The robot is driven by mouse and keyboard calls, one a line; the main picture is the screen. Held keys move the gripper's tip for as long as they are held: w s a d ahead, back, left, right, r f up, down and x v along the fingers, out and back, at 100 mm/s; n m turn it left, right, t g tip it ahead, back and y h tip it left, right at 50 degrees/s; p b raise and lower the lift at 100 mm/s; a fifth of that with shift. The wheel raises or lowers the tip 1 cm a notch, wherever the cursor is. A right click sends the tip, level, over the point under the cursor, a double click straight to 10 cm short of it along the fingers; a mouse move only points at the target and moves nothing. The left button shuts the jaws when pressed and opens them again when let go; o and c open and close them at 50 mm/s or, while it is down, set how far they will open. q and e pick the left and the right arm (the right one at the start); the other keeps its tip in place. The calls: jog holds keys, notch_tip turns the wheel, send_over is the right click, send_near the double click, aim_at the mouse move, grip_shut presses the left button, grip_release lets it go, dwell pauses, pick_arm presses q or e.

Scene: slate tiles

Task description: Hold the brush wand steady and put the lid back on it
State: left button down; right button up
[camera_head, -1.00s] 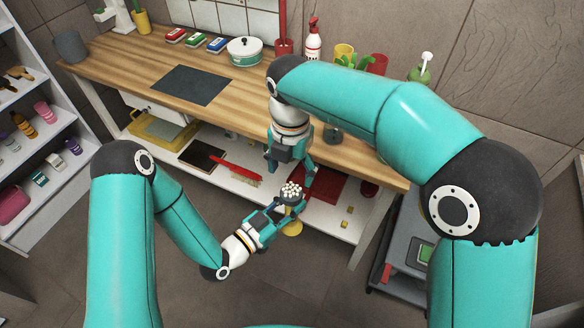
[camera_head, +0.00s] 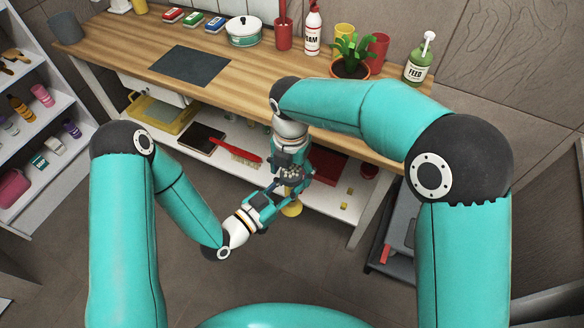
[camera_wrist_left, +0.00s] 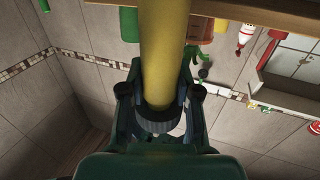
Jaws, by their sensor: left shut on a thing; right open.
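The brush wand (camera_head: 292,209) is yellow, with a pale tufted head (camera_head: 290,172) at its upper end. My left gripper (camera_head: 279,191) is shut on it. In the left wrist view the thick yellow shaft (camera_wrist_left: 165,50) stands between the fingers, with a dark ribbed collar (camera_wrist_left: 158,127) low in the grip. My right gripper (camera_head: 292,180) comes down from above, open, its fingers close around the tufted head; the overlap hides whether they touch. I cannot make out the lid with certainty.
The wooden bench (camera_head: 130,50) runs behind, with a potted plant (camera_head: 352,58) and a green feed bottle (camera_head: 419,60) near its right end. The shelf below holds a red brush (camera_head: 236,152), a yellow tray (camera_head: 157,127) and a small red round thing (camera_head: 369,172). Open floor lies in front.

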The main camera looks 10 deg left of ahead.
jog(key=c, duration=1.2)
jog(key=m, duration=0.5)
jog(key=shift+m, duration=0.4)
jog(key=m, duration=0.8)
jog(key=shift+m, duration=0.3)
jog(key=m, duration=1)
jog(key=shift+m, duration=0.3)
jog(key=m, duration=0.8)
jog(key=shift+m, duration=0.3)
jog(key=m, duration=0.4)
jog(key=shift+m, duration=0.4)
jog(key=o, duration=1.4)
notch_tip(320, 180, up, 12)
jog(key=shift+f, duration=0.1)
